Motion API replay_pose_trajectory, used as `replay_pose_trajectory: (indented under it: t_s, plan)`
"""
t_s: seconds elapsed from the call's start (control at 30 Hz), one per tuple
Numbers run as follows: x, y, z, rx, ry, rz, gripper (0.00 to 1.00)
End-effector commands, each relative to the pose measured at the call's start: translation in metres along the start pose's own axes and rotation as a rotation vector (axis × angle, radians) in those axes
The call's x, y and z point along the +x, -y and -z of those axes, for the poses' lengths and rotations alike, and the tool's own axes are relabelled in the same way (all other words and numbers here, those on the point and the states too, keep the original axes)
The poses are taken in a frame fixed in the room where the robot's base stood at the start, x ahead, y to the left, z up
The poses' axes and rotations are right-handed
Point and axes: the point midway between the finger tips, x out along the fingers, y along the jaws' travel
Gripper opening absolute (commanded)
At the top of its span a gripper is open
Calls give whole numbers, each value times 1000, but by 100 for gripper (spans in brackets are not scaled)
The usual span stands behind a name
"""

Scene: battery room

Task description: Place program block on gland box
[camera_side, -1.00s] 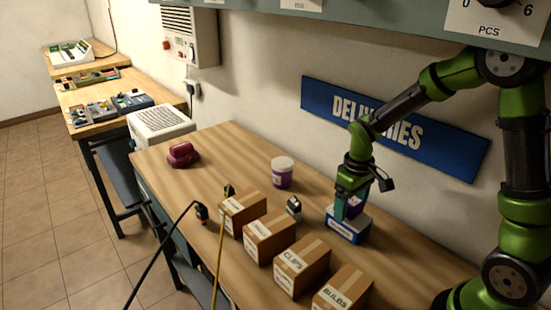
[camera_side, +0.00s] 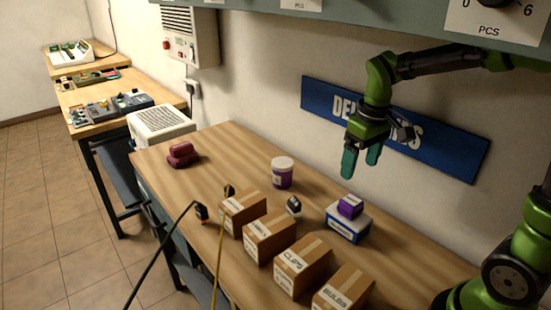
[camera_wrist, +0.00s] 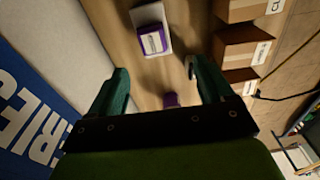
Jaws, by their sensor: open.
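A small purple block with a pale label, the program block (camera_side: 350,206), rests on top of a white and blue box, the gland box (camera_side: 346,229), on the wooden table. In the wrist view the program block (camera_wrist: 152,40) lies on the pale top of the gland box (camera_wrist: 166,14). My gripper (camera_side: 361,168) is open and empty, raised well above the two and apart from them. Its teal fingers (camera_wrist: 160,90) are spread in the wrist view.
Several labelled cardboard boxes (camera_side: 301,266) line the table's front edge. A purple tub with a white lid (camera_side: 282,173) and a small black and white item (camera_side: 294,206) stand left of the gland box. A maroon object (camera_side: 183,155) lies far left. A shelf (camera_side: 400,30) overhangs above.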

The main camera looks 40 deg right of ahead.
Motion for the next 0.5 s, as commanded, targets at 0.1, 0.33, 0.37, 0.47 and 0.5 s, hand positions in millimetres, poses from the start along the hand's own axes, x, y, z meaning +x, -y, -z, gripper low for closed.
replay_pose_trajectory:
  t_s: [0.1, 0.33, 0.37, 0.47, 0.5]
  plan:
    - [-24, 21, -24, 60, -132, 36, 81]
    - [-48, 53, -71, 202, -366, 154, 81]
    - [-49, 56, -76, 219, -391, 171, 81]
    - [-52, 64, -90, 266, -458, 222, 81]
    - [-52, 66, -94, 280, -477, 236, 81]
